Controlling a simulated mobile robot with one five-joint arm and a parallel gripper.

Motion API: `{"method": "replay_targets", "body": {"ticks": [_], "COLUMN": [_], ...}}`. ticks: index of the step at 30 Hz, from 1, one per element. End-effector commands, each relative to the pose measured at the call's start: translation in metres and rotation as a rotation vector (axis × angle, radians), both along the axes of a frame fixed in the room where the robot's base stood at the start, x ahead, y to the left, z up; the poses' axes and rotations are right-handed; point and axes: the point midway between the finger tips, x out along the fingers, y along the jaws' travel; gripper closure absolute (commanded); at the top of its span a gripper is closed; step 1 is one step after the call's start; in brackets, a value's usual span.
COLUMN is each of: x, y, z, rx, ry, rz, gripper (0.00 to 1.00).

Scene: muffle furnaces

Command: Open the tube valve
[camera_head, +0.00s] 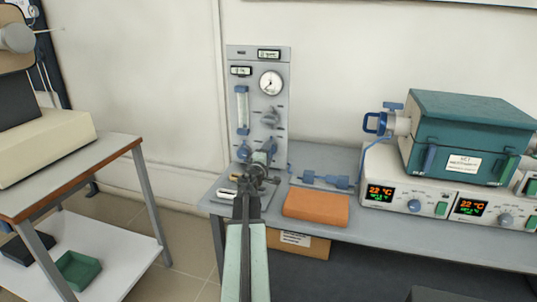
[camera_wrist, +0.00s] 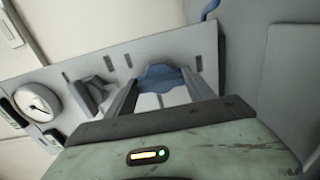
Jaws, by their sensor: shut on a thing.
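A grey gas panel (camera_head: 258,60) stands upright against the wall, with a round gauge (camera_head: 271,83), a grey knob (camera_head: 270,117) and blue knobs low down. My gripper (camera_head: 262,160) is at the lower part of this panel. In the wrist view, my gripper (camera_wrist: 161,78) has one finger on each side of a blue knob (camera_wrist: 160,76) and is shut on it. The grey knob (camera_wrist: 90,95) and the gauge (camera_wrist: 38,103) lie in line to the left of it there. My arm hides part of the panel's foot in the head view. Neither view shows a readable valve marking.
An orange-brown block (camera_head: 316,207) and a blue fitting (camera_head: 325,180) lie on the grey bench right of my gripper. A teal tube furnace (camera_head: 465,135) stands on its controller farther right. A flowmeter tube (camera_head: 242,107) is on the panel's left. A wood-edged table (camera_head: 90,165) stands at left.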

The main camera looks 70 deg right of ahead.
Motion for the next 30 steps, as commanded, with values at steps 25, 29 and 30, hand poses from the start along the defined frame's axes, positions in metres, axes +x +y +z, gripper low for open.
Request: {"method": "replay_targets", "body": {"ticks": [25, 29, 30], "x": [0.0, -0.001, -0.001], "y": [0.003, 0.015, 0.022], "z": [0.0, 0.0, 0.0], "rx": [0.001, 0.001, 0.001], "ry": [-0.007, -0.007, -0.007], "rz": [0.0, 0.001, 0.001], "gripper": [0.16, 0.16, 0.16]}}
